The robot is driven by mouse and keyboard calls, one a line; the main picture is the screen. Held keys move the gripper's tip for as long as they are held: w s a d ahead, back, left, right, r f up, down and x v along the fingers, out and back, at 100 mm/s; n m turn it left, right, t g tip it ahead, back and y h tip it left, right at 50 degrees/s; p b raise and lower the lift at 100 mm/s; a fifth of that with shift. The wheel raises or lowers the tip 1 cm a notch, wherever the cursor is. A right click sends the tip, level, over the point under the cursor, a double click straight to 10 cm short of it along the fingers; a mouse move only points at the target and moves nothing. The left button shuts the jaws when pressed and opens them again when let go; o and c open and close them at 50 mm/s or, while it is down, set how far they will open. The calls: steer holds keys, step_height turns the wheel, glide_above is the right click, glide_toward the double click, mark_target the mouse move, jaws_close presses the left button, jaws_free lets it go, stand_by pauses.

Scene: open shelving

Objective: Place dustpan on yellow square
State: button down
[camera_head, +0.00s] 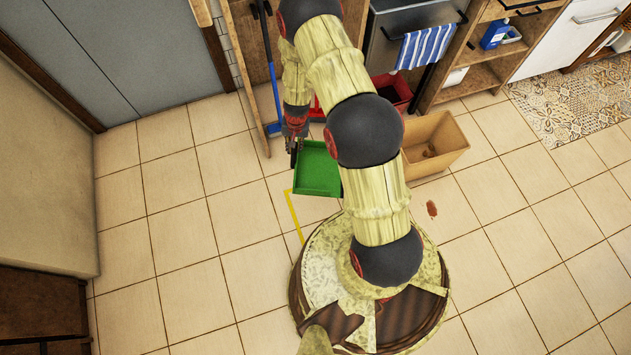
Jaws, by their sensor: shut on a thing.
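The green dustpan (318,172) is left of my arm, its open tray facing up. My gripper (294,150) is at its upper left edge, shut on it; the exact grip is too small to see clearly. The dustpan appears to be held above the floor. The yellow square (292,212) is an outline on the tiles; only its left side and a corner show just below the dustpan. The dustpan, my arm and my base hide the rest.
A tan bin (455,137) with brown things inside stands right of my arm. A dark red bin (398,88) is behind it. A blue-handled broom (272,85) leans at the shelving. A reddish-brown spot (431,210) marks the floor. Tiles at left are clear.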

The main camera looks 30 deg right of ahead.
mark_target(320, 159)
steer(key=d+f+m, duration=0.2)
steer(key=d+f, duration=0.1)
steer(key=d+f+m, duration=0.2)
steer(key=f+m, duration=0.1)
steer(key=f, duration=0.1)
steer(key=d+f+m, duration=0.2)
steer(key=d+f, duration=0.1)
steer(key=f, duration=0.1)
steer(key=shift+w+d+h+b, duration=0.25)
steer(key=shift+d+h+b, duration=0.05)
steer(key=shift+h, duration=0.1)
steer(key=d+f+m, duration=0.2)
steer(key=f, duration=0.1)
steer(key=s+d+f+m, duration=0.1)
steer(key=d+f+m, duration=0.1)
steer(key=f, duration=0.1)
steer(key=s+d+f+m, duration=0.1)
steer(key=d+f+m, duration=0.1)
steer(key=f, duration=0.1)
steer(key=shift+f+m+g, duration=0.3)
steer(key=shift+f, duration=0.05)
